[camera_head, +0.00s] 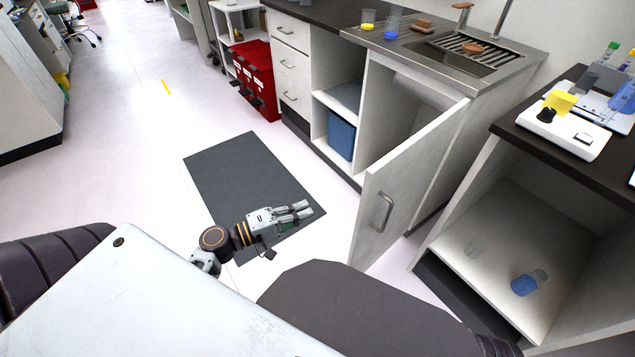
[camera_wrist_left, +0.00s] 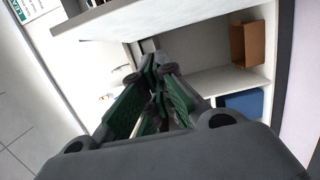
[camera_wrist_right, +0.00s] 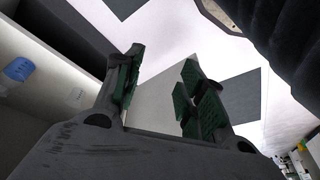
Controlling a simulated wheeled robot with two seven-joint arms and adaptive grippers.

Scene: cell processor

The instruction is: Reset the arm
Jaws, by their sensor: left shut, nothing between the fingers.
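My left gripper (camera_head: 297,211) shows in the head view above the dark floor mat, in front of the open cupboard. Its fingers are shut with nothing between them, and they also meet in the left wrist view (camera_wrist_left: 158,78). My right gripper (camera_wrist_right: 160,80) shows only in the right wrist view. Its green-padded fingers stand apart and nothing is between them. The right gripper is out of sight in the head view.
A cupboard door (camera_head: 412,176) stands open right of my left gripper. A blue bin (camera_head: 341,136) sits inside the cupboard. At right, a dark-topped bench (camera_head: 608,170) has an open lower shelf with a blue-capped container (camera_head: 524,285). Floor (camera_head: 110,165) at left is clear.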

